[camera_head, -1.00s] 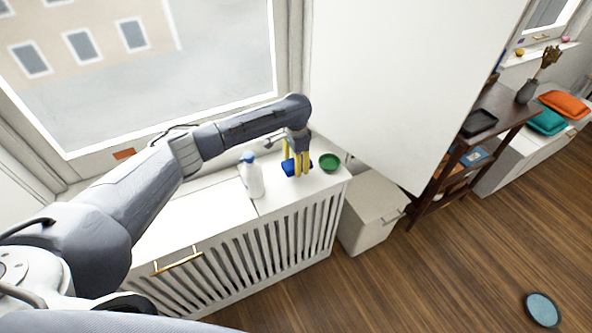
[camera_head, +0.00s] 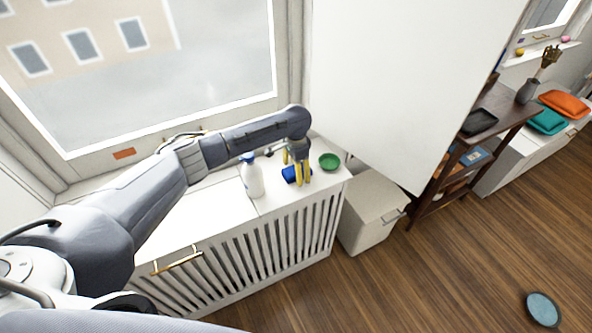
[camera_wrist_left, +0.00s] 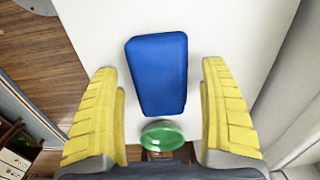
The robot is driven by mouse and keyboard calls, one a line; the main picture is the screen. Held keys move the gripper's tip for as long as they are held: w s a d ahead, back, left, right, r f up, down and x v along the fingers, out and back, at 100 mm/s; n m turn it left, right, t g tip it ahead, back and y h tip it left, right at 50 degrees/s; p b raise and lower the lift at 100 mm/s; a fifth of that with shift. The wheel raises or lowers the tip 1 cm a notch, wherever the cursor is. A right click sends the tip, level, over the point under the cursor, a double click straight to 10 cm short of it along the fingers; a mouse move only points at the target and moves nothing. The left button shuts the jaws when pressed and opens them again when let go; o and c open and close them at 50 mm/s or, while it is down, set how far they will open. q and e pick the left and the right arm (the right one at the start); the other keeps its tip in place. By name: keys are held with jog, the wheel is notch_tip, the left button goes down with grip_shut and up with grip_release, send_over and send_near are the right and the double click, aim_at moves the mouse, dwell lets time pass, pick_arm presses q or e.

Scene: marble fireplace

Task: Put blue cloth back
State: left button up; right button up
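The blue cloth (camera_head: 290,174) lies folded on the white radiator cover near its right end. It also shows in the left wrist view (camera_wrist_left: 158,73) as a blue rounded block on the white surface. My left gripper (camera_head: 301,182) has yellow fingers pointing down, beside the cloth in the head view. In the left wrist view (camera_wrist_left: 161,115) the fingers are wide apart with nothing held between them, and the cloth lies beyond and between them. My right gripper is in neither view.
A green bowl (camera_head: 329,161) sits close to the cloth, right of my left gripper. A white spray bottle with a blue top (camera_head: 252,177) stands to the left. The white radiator cover (camera_head: 213,216) has free room further left. A white box (camera_head: 371,214) stands on the floor at its right.

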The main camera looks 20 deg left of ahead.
pick_arm(q)
notch_tip(320, 180, up, 12)
jog(key=shift+r, duration=0.15)
dwell(0.7)
